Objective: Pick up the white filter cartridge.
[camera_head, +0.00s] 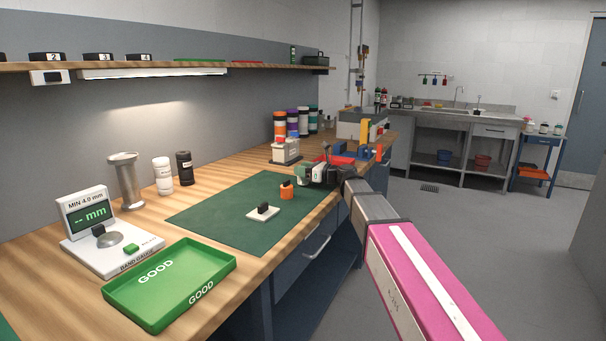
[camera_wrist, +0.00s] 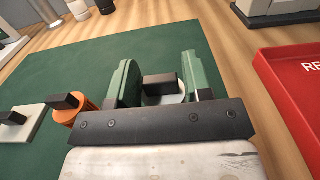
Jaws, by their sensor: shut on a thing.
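My gripper (camera_wrist: 157,72) has its two green fingers on either side of a white piece with a dark block on top (camera_wrist: 162,84), which I take to be the white filter cartridge. It is shut on this piece, over the right part of the green mat (camera_wrist: 85,65). The fingers hide much of the piece, and I cannot tell whether it touches the mat. In the head view my gripper (camera_head: 311,174) is at the mat's far right edge, and the cartridge is hard to make out there.
An orange cylinder (camera_head: 287,191) and a white square piece with a black knob (camera_head: 263,212) stand on the mat, left of my gripper. A red tray (camera_wrist: 290,75) lies close on the right. A green GOOD tray (camera_head: 170,282) and a band gauge (camera_head: 108,245) stand nearer the front.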

